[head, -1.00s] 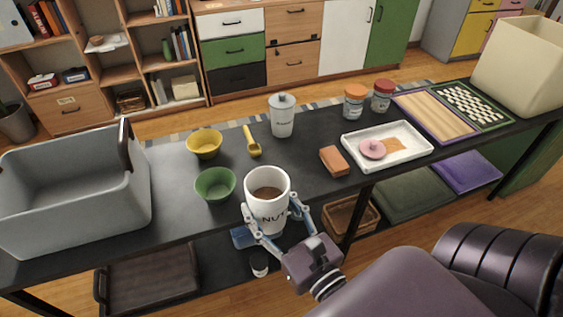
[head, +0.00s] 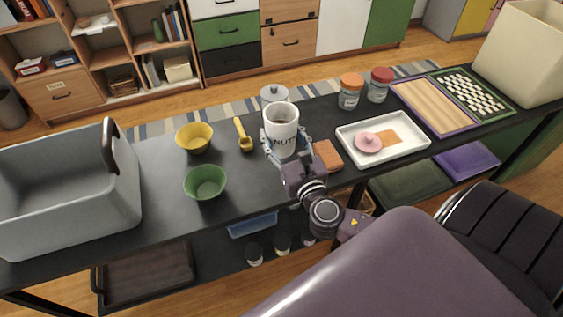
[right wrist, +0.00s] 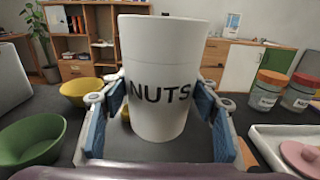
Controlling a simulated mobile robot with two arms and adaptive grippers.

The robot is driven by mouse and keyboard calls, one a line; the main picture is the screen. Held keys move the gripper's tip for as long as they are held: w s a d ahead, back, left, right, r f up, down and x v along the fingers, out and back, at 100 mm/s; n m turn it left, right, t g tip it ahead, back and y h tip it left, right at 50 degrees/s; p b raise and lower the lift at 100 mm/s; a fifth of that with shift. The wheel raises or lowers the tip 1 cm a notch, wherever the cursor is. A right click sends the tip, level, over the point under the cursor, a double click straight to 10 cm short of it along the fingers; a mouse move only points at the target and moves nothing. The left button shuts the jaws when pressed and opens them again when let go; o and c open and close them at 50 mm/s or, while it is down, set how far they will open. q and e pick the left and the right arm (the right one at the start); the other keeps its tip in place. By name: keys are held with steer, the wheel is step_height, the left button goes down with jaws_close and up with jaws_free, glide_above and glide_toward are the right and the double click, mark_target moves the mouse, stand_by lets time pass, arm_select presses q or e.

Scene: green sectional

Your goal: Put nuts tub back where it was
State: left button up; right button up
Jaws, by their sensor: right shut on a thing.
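The nuts tub (head: 282,134) is a white cup-like tub with NUTS in dark letters, upright over the middle of the black table. It fills the centre of the right wrist view (right wrist: 163,75). My right gripper (head: 285,146) is shut on it, with blue finger pads on either side of the tub (right wrist: 160,105). Whether its base touches the table is hidden. A white lidded canister (head: 274,93) stands just behind it and is partly hidden. My left gripper is not in view.
The yellow scoop (head: 244,135), yellow bowl (head: 194,137) and green bowl (head: 205,182) are left of the tub. A brown block (head: 327,156) sits close on its right, beside a white tray (head: 420,146). Two jars (head: 349,92) stand farther back. A grey bin (head: 60,205) is far left.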

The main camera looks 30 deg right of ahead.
mark_target(281, 157)
step_height(281, 157, down, 6)
steer(key=shift+r+b, duration=0.25)
steer(key=shift+b, duration=0.3)
step_height(281, 157, down, 4)
steer(key=shift+r+b, duration=0.1)
steer(key=shift+b, duration=0.4)
steer(key=shift+f, duration=0.5)
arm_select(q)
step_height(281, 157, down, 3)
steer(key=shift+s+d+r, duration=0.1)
arm_select(e)
steer(key=shift+f, duration=0.2)
steer(key=o, duration=1.4)
steer(key=shift+r, duration=0.1)
